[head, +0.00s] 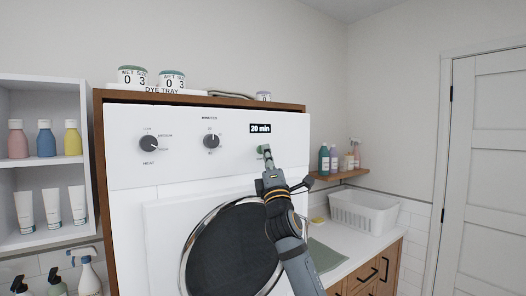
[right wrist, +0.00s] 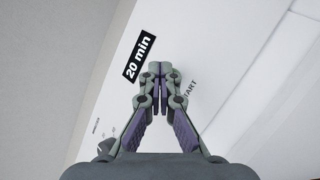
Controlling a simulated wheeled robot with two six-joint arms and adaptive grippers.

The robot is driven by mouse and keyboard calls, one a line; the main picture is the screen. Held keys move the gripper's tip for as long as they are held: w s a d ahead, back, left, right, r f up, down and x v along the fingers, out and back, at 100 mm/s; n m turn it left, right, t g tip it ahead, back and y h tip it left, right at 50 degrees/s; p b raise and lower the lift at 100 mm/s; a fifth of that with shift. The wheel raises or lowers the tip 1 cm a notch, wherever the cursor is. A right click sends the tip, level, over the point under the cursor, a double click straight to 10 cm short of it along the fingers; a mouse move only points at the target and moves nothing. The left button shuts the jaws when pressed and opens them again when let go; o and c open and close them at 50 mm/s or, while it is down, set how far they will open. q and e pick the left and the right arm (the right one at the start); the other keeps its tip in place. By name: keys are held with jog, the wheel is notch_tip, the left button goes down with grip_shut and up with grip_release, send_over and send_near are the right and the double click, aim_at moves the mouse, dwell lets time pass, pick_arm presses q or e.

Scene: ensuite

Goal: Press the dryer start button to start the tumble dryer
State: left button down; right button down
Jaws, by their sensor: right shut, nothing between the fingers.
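The white tumble dryer (head: 130,205) stands in a wooden surround, with a dark round door (head: 232,250) below its control panel. A black display reading "20 min" (head: 260,128) is at the panel's upper right; it also shows in the right wrist view (right wrist: 139,58). My right gripper (head: 265,154) is shut and empty, its fingertips at the panel just below the display. In the right wrist view the shut fingertips (right wrist: 159,68) cover the spot beside the partly hidden "START" lettering (right wrist: 190,88). The start button is hidden behind them; I cannot tell whether they touch it. My left gripper is not in view.
Two dark knobs, the heat knob (head: 149,144) and another (head: 212,141), sit left on the panel. A counter with a white basket (head: 362,211) is at right, and a bottle shelf (head: 40,164) at left.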

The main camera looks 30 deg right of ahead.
jog(key=shift+s+y, duration=0.3)
jog(key=shift+s, duration=0.6)
jog(key=s, duration=0.2)
jog(key=s+b, duration=0.1)
jog(key=s, duration=0.3)
jog(key=shift+d, duration=0.25)
dwell(0.4)
